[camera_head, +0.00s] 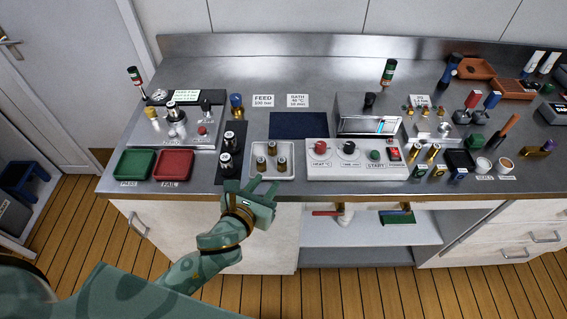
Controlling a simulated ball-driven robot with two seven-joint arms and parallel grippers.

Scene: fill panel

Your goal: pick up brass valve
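Three small valve-like pieces with brass-coloured bodies and darker tops stand in a white tray (256,177) at the front of the bench; one of these brass valves (282,164) is at the right, and the others are at its left and behind it. My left gripper (251,185) is at the bench's front edge, just in front of the tray. Its fingers are spread apart with nothing visible between them, and it seems clear of the valves. My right gripper is out of view.
A control box (372,172) with knobs stands close on the right. A dark blue mat (299,125) behind is bare.

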